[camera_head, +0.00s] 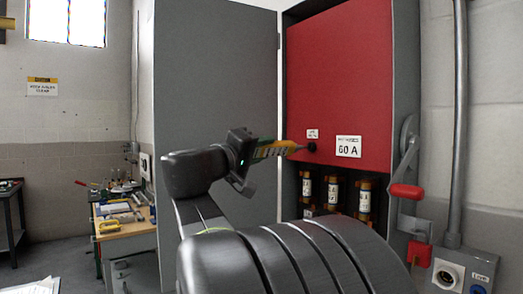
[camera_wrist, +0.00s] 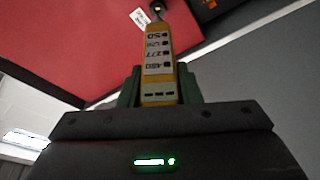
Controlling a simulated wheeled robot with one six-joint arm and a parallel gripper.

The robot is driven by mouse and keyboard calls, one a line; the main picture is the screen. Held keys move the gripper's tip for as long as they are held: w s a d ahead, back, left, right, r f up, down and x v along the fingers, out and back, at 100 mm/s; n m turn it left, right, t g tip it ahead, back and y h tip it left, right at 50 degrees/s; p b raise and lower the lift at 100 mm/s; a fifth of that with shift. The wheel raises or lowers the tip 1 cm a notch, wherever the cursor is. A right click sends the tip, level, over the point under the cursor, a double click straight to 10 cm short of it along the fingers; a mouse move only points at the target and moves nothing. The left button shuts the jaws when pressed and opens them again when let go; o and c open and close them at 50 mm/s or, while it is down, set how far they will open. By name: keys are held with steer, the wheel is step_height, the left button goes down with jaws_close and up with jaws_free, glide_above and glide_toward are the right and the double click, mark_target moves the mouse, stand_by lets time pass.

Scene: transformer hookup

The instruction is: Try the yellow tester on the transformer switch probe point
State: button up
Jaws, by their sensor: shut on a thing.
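My gripper (camera_head: 250,153) is shut on the yellow tester (camera_head: 283,149), which points right toward the red panel (camera_head: 345,75) inside the grey cabinet. In the wrist view the tester (camera_wrist: 157,55) stands between the green fingers of my gripper (camera_wrist: 158,88), with voltage markings on its face. A dark round probe point (camera_head: 311,147) sits on the red panel, left of a "60 A" label. The tester's tip is at or very near this point; I cannot tell whether they touch. In the wrist view the probe point (camera_wrist: 156,6) shows beyond the tip at the top.
Several fuses (camera_head: 365,199) stand below the red panel. A red-handled switch lever (camera_head: 406,191) is on the cabinet's right side. The grey cabinet door (camera_head: 215,70) stands open at left. A workbench (camera_head: 125,225) with tools is farther back left.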

steer(key=shift+w+d, duration=0.25)
steer(key=shift+d, duration=0.1)
stand_by(0.4)
steer(key=shift+b, duration=0.55)
stand_by(1.1)
